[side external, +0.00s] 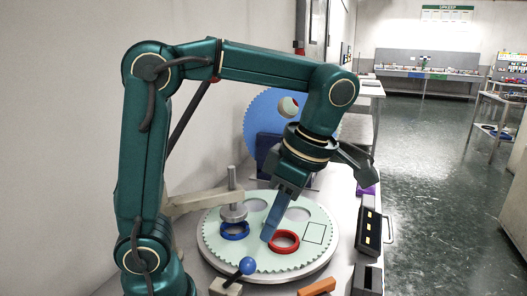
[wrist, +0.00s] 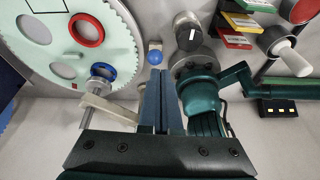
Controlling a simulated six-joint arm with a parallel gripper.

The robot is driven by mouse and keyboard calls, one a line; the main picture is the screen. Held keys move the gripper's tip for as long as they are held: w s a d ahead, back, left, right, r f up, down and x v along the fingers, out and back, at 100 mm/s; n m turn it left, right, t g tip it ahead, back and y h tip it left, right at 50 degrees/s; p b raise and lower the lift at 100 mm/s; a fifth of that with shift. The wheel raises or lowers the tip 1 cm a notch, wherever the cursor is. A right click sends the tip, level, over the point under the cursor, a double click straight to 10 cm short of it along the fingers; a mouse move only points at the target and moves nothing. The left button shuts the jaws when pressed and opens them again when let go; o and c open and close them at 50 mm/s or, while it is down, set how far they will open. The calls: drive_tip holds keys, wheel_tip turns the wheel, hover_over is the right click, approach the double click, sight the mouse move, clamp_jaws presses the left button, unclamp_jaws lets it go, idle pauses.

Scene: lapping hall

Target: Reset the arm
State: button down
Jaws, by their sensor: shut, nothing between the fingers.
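My gripper (side external: 267,236) points down over the pale green toothed plate (side external: 270,261), its two blue-grey fingers together with nothing between them. In the side view its tips appear just left of a red ring (side external: 284,251), between it and a blue ring (side external: 234,237). In the wrist view the shut fingers (wrist: 160,74) reach up from the bottom, apart from the red ring (wrist: 86,43) and the blue ring (wrist: 108,73). The blue ring lies by a grey post (side external: 233,200). The height of the tips above the plate is unclear.
A blue ball knob (side external: 247,266) stands at the plate's front edge; it appears beyond my fingertips in the wrist view (wrist: 155,57). An orange block (side external: 317,287), a black box with yellow marks (side external: 371,232) and a purple block (side external: 366,189) lie right. A blue toothed disc (side external: 262,112) stands behind.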

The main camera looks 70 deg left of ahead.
drive_tip(key=m+t+h, duration=0.1)
drive_tip(key=m+t, duration=0.1)
drive_tip(key=m, duration=0.6)
drive_tip(key=s+f+m+t, duration=0.1)
drive_tip(key=m+t, duration=0.2)
drive_tip(key=m, duration=0.6)
drive_tip(key=s+d+f+m+t+h, duration=0.1)
drive_tip(key=m+t, duration=0.2)
drive_tip(key=m, duration=0.5)
drive_tip(key=shift+d+m+h, duration=0.1)
drive_tip(key=shift+m+h, duration=0.2)
drive_tip(key=c, duration=1.2)
unclamp_jaws()
drive_tip(key=shift+m, duration=0.3)
drive_tip(key=o, duration=0.5)
drive_tip(key=shift+s+f+m, duration=0.1)
drive_tip(key=shift+s+m, duration=0.2)
drive_tip(key=shift+m, duration=0.1)
drive_tip(key=o, duration=0.7)
drive_tip(key=shift+s+r+m+g, duration=0.7)
drive_tip(key=shift+s+r+m, duration=0.15)
drive_tip(key=shift+r+m, duration=0.3)
wheel_tip(320, 180, up, 7)
drive_tip(key=s+d+m+g, duration=0.2)
drive_tip(key=m+g, duration=0.2)
drive_tip(key=m, duration=0.2)
wheel_tip(320, 180, down, 10)
drive_tip(key=shift+w, duration=0.25)
